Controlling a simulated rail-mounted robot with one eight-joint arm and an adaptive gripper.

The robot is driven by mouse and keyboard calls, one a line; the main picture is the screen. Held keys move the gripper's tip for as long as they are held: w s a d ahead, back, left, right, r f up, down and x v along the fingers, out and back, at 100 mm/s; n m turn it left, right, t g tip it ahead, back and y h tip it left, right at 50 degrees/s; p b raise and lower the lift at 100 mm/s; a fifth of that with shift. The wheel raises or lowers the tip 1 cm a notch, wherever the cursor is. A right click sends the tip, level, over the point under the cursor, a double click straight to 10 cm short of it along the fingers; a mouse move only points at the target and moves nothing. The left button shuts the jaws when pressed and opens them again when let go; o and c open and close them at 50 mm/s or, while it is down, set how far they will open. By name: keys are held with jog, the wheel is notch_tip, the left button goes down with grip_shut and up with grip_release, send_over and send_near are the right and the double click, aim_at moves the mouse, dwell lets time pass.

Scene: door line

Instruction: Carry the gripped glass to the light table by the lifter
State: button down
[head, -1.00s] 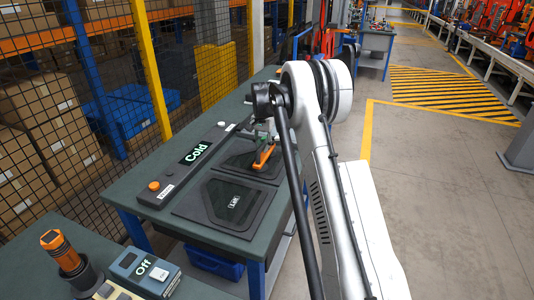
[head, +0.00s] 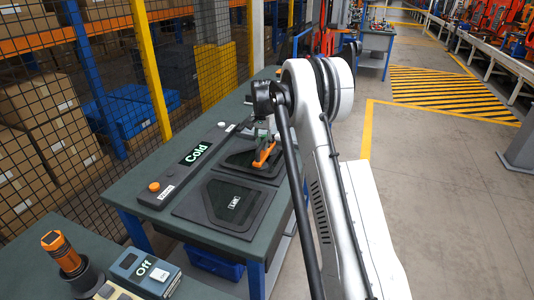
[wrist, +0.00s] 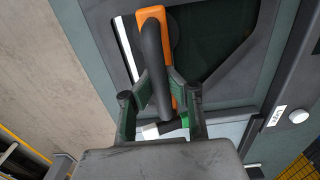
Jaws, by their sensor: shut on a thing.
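The lifter (head: 264,153) has an orange body and a black bar; it also shows in the wrist view (wrist: 152,20). My gripper (head: 262,128) is over the far part of the green-topped bench, its jaws shut on the lifter. In the wrist view my gripper (wrist: 155,85) has its two green-grey fingers on either side of the handle. A dark glass pane (wrist: 215,45) shows beyond the lifter, over or in a dark frame. From these views I cannot tell whether the pane is clear of the frame. I cannot pick out the light table with certainty.
A near dark tray (head: 228,207) lies on the bench (head: 130,200). A control bar reading "Cold" (head: 195,153) runs along the bench's left side. A box reading "Off" (head: 146,270) and an orange-topped tool (head: 60,250) stand at lower left. A mesh fence borders the left.

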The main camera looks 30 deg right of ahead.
jog(key=shift+r+p, duration=1.3)
jog(key=shift+r, duration=2.9)
jog(key=shift+w, duration=0.1)
